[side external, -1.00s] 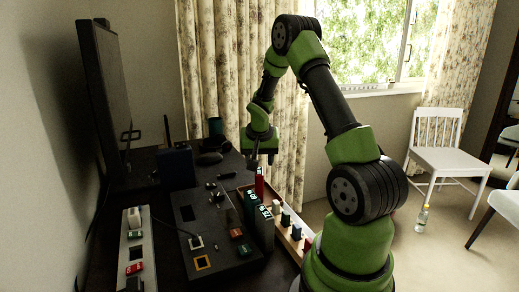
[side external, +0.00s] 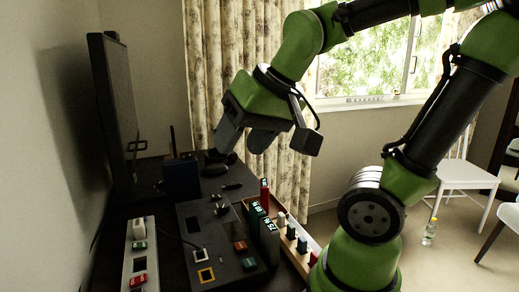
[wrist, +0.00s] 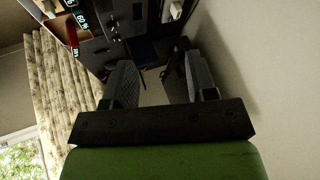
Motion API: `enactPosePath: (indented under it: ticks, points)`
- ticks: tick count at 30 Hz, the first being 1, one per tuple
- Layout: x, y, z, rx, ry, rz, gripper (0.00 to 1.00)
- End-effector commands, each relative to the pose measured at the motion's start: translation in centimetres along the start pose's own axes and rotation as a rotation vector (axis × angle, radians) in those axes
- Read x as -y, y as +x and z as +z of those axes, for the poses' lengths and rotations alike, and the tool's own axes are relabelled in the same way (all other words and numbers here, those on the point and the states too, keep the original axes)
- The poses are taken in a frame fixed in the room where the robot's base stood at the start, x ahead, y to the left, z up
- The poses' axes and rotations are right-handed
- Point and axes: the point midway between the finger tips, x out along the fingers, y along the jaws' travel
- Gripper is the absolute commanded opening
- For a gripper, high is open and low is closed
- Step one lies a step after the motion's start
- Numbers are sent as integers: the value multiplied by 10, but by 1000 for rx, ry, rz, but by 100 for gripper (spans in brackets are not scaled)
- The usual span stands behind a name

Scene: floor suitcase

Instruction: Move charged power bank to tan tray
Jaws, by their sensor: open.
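Several upright power banks with lit number displays stand at the tray's left edge in the side view: a red one (side external: 265,188), a dark one (side external: 257,214) and another dark one (side external: 270,238). The digits are too small to read surely, so I cannot tell which is charged. The tan tray (side external: 291,259) is a long low box right of them, holding several small items. My gripper (side external: 243,141) is open and empty, high above the desk and apart from the power banks. In the wrist view the open jaws (wrist: 159,68) have nothing between them; lit displays (wrist: 82,20) show at upper left.
A black panel box (side external: 222,240) with switches and small coloured blocks lies left of the power banks. A power strip (side external: 140,255), dark blue box (side external: 181,178) and monitor (side external: 112,115) stand further left. Curtains (side external: 225,60) hang behind. The air around my gripper is free.

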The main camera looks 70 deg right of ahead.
Motion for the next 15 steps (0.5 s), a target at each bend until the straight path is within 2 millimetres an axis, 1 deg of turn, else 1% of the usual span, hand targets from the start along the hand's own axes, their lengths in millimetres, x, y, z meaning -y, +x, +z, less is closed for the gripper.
enactPosePath:
  ticks: [1, 3, 6, 9, 15]
  points:
    - [7, -9, 16, 0, -45, -55, 52]
    - [13, -17, 32, 8, -88, -111, 52]
    - [17, -23, 47, 16, -130, -163, 52]
    - [18, -25, 53, 20, -146, -183, 52]
    - [18, -26, 53, 21, -147, -184, 52]
